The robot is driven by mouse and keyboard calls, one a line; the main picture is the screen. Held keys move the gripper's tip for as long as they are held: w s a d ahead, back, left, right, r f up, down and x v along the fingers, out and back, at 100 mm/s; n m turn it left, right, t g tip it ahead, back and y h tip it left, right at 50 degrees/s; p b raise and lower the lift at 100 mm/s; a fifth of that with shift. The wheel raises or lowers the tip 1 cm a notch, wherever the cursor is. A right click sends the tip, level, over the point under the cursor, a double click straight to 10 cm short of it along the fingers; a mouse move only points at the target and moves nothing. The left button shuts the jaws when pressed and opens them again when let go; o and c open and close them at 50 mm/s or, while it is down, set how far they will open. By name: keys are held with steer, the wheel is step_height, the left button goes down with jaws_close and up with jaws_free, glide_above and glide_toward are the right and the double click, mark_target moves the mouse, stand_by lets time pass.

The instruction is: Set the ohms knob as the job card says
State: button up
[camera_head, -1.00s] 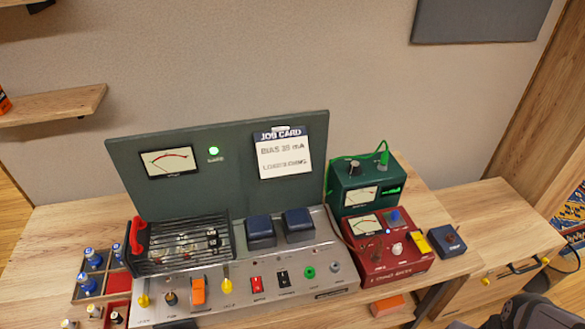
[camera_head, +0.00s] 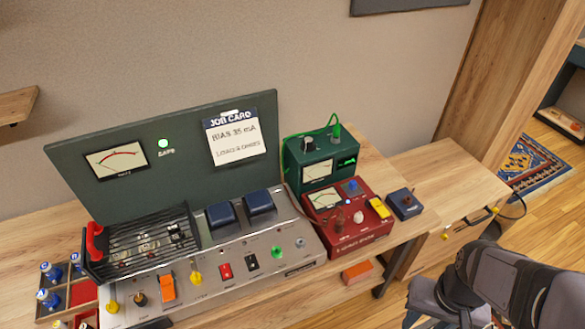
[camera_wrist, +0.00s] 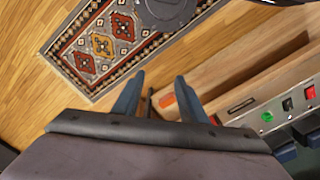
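The job card (camera_head: 233,137) is pinned on the green back panel. Its first line reads BIAS 35 mA; the second, about load and ohms, is too small to read surely. The red box (camera_head: 338,244) has a meter, a dark red knob (camera_head: 339,222), a pale knob (camera_head: 358,217) and a blue knob (camera_head: 351,187). The labels are too small to show which knob is the ohms one. My gripper (camera_wrist: 158,92) is open and empty, its blue fingers apart over the floor. In the head view my arm is at the lower right, away from the knobs.
The green meter box (camera_head: 318,165) stands behind the red box. The silver amp chassis (camera_head: 217,284) with switches and coloured knobs is to the left. A small blue box (camera_head: 403,203) sits to the right. An orange block (camera_head: 358,271) is below the bench front. Bare wood (camera_head: 440,190) lies right.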

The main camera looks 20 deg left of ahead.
steer(key=s+f+g, duration=0.2)
steer(key=s+f, duration=0.1)
steer(key=f, duration=0.2)
steer(key=w+a+f+b, duration=0.1)
steer(key=w+a+f, duration=0.15)
steer(key=w, duration=0.45)
steer(key=w+a+f, duration=0.2)
steer(key=w+f, duration=0.2)
steer(key=w, duration=0.2)
steer(key=w+a+r+m+t+y, duration=0.1)
steer(key=w+a+r+m, duration=0.1)
steer(key=w, duration=0.5)
steer(key=w+a+r+m+t+y, duration=0.1)
steer(key=w+a+r+m, duration=0.1)
steer(key=w+a+m, duration=0.2)
steer(key=w+a+r+m+y, duration=0.1)
steer(key=w+m, duration=0.3)
steer(key=w, duration=0.6)
steer(key=shift+a+r+t+y, duration=0.3)
steer(key=shift+a+r+t, duration=0.1)
steer(key=shift+a+r, duration=0.4)
steer(key=m, duration=0.3)
steer(key=a+r+m, duration=0.1)
steer(key=m, duration=0.2)
steer(key=a+r+m+y, duration=0.1)
steer(key=m, duration=0.2)
steer(key=shift+s+r, duration=0.15)
steer(key=shift+r, duration=0.05)
steer(key=shift+a+f, duration=0.1)
